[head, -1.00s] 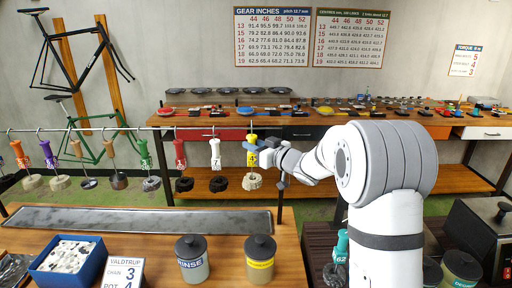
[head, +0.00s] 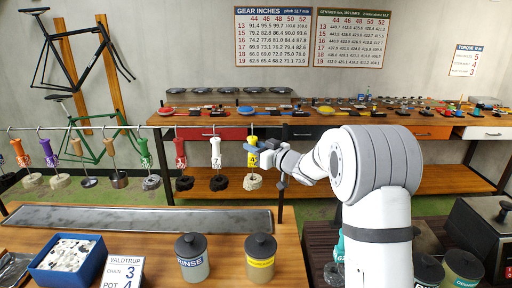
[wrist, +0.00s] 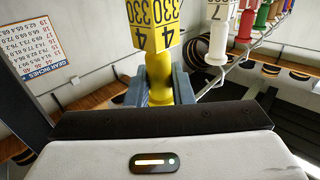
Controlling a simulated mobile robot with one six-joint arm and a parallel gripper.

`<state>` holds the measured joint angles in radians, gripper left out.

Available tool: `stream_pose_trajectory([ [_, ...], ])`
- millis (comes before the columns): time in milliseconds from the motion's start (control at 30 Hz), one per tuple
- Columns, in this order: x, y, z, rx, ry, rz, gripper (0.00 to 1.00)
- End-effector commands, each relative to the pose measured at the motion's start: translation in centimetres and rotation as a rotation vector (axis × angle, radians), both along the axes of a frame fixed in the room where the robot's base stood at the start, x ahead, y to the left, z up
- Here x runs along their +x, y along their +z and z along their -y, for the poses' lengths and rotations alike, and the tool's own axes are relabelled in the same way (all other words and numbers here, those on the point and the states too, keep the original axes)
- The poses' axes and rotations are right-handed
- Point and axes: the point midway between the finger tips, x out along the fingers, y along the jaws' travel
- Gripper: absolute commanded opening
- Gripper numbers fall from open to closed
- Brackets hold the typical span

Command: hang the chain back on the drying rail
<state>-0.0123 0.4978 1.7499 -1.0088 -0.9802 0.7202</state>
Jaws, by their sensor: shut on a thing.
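The yellow handle (head: 253,157) with a tag reading 4 hangs upright at the right part of the drying rail (head: 110,129). A pale, wax-coated chain coil (head: 252,182) hangs below it. My gripper (head: 252,147) is shut on the yellow handle. In the wrist view the yellow handle (wrist: 159,80) stands between the two blue-grey fingers, and its tag shows 4 and 330. The handle's top is right at the rail's height; whether its hook rests on the rail I cannot tell. The chain is out of sight in the wrist view.
A white handle (head: 215,154) and a red handle (head: 180,153) with dark chains hang to the left, with several more beyond. Below stand the rinse pot (head: 192,258), a yellow-labelled pot (head: 260,259), a long metal tray (head: 140,219) and a blue box (head: 68,262).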

Motion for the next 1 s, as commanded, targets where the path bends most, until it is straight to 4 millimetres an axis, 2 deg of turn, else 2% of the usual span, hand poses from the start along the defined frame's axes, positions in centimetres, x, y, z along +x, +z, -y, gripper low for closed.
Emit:
stream_pose_trajectory([
  [200, 0.01, 0.13, 0.05, 0.001, -0.001, 0.002, 0.00],
  [233, 0.01, 0.13, 0.05, 0.001, -0.001, 0.002, 0.23],
  [500, 0.01, 0.07, 0.08, 0.001, -0.001, 0.001, 0.45],
  [667, 0.01, 0.04, 0.11, 0.000, -0.002, 0.000, 0.46],
  [833, 0.01, -0.05, 0.11, 0.000, -0.002, -0.001, 0.58],
  [1000, 0.01, -0.01, 0.11, 0.000, -0.002, 0.000, 0.58],
])
